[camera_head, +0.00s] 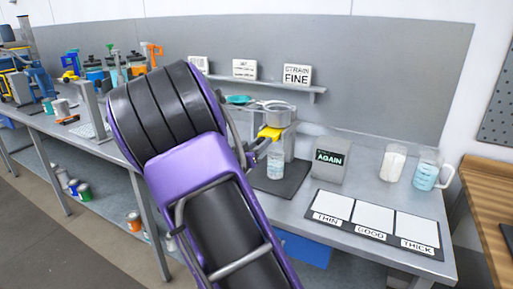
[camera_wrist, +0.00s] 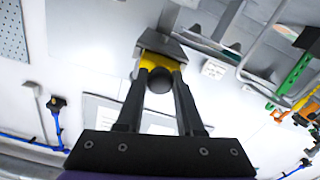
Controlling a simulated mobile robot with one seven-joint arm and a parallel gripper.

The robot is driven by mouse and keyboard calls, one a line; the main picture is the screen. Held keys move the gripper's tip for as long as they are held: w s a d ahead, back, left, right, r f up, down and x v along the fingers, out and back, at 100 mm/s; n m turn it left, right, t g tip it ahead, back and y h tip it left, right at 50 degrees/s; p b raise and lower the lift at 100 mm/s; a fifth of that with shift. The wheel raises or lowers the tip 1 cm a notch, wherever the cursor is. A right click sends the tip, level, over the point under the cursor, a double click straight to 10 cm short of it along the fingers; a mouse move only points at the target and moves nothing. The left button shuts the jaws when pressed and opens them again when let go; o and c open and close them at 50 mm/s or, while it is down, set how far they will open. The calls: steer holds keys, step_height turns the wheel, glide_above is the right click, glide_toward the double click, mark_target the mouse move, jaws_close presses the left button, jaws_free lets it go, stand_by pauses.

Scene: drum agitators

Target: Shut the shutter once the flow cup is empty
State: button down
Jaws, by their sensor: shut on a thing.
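The grey metal flow cup (camera_head: 278,109) sits on a stand at the back of the bench. The yellow shutter (camera_head: 270,132) is under the cup. In the wrist view, my gripper (camera_wrist: 162,80) is shut on the shutter's dark round knob (camera_wrist: 160,82), with the yellow shutter part (camera_wrist: 152,62) just beyond it. In the head view my purple arm mostly hides the gripper. A clear beaker (camera_head: 275,162) stands below the shutter on a dark mat. The inside of the cup cannot be seen, and no stream is clearly visible.
A grey box reading AGAIN (camera_head: 331,158) stands right of the beaker. A THIN/GOOD/THICK board (camera_head: 374,222) lies at the front. A white-filled cup (camera_head: 393,162) and a jug (camera_head: 427,170) stand at right. A sign reading STRAIN FINE (camera_head: 297,75) is on the shelf above.

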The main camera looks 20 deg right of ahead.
steer(key=shift+x, duration=0.9)
steer(key=shift+r, duration=0.1)
steer(key=c, duration=0.5)
jaws_free()
steer(key=shift+d, duration=0.1)
steer(key=shift+c, duration=0.2)
steer(key=v, duration=1.7)
steer(key=shift+p, duration=0.35)
steer(key=shift+s, duration=0.1)
